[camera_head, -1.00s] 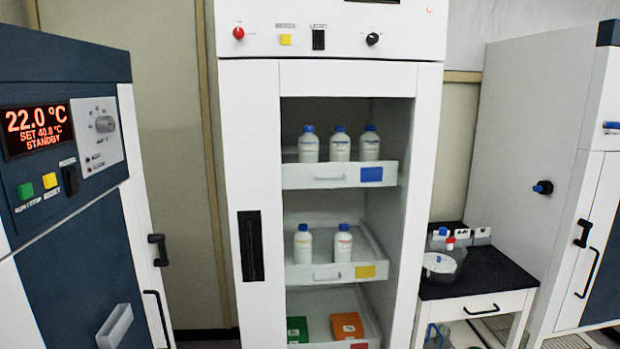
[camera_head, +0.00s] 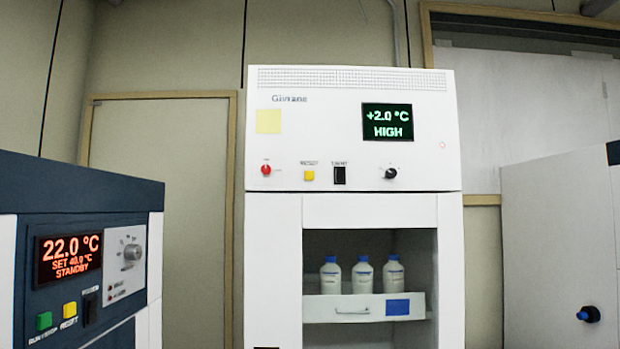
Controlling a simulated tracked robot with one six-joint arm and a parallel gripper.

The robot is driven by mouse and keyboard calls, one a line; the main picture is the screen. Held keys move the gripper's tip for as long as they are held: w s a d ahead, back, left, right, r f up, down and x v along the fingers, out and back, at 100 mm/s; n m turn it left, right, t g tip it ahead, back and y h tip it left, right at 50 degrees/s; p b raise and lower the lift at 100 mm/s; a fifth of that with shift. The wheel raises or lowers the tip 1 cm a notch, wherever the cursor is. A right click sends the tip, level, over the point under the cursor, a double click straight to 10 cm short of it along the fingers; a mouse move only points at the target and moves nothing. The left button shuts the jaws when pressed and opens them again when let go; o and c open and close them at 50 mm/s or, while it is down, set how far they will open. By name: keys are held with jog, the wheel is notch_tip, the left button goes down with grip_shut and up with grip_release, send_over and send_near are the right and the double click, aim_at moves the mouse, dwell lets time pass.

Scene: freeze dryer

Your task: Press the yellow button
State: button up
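The panel's display (camera_head: 387,121) reads +2.0 °C HIGH in green. A second yellow button (camera_head: 69,310) is on the dark blue machine (camera_head: 85,235) at left, beside a green button (camera_head: 44,321). That machine's display (camera_head: 68,259) reads 22.0 °C, SET 40.0 °C, STANDBY. My gripper is not in view.
A black knob (camera_head: 390,173) is right of the switch, and a pale yellow note (camera_head: 269,121) is stuck above the red knob. Several white bottles (camera_head: 363,276) stand on a shelf below. A grey cabinet (camera_head: 556,260) with a black and blue knob (camera_head: 588,314) stands at right.

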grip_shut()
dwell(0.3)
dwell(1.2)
